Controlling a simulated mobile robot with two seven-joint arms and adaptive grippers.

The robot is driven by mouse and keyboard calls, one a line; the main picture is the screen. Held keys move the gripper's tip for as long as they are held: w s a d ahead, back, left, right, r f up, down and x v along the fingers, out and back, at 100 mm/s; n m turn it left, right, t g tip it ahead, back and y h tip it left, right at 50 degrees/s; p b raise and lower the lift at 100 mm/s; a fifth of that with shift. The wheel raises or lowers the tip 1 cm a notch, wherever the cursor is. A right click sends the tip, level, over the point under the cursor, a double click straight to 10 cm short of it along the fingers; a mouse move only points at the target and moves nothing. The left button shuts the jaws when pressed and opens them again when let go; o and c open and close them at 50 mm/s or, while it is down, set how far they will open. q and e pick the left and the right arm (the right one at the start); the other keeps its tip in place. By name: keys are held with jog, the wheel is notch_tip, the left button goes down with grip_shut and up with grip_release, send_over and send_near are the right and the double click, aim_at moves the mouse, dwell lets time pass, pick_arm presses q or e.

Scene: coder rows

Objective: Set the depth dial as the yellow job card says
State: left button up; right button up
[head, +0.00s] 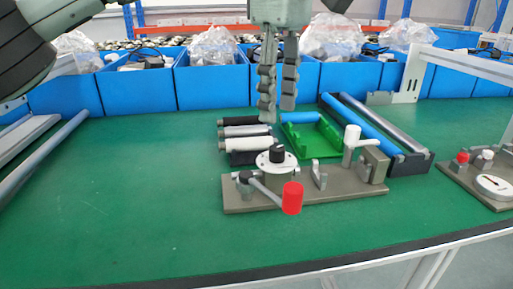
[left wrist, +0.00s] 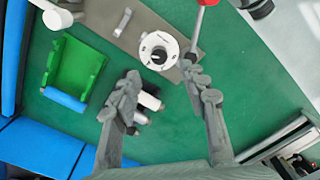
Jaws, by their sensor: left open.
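The depth dial (head: 277,160) is a white disc with a black knob on a grey-brown metal fixture (head: 338,192). It also shows in the left wrist view (left wrist: 147,47), just beyond and between my fingertips. The marks on its face are too small to read. My left gripper (head: 278,106) points down, open and empty, above and behind the dial and apart from it. In the left wrist view its two fingers (left wrist: 162,76) are spread wide. No yellow job card shows in either view. My right gripper is out of view.
A lever with a red grip (head: 292,198) stands in front of the dial, and a white-topped post (head: 351,140) to its right. Rollers (head: 240,146) and a green tray (head: 318,143) lie behind. A gauge fixture (head: 492,186) is at far right.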

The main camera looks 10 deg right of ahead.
aim_at(277, 147)
pick_arm(q)
jog(key=shift+n, duration=0.4)
jog(key=shift+f, duration=3.8)
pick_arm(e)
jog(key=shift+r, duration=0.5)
pick_arm(q)
jog(key=shift+c, duration=0.2)
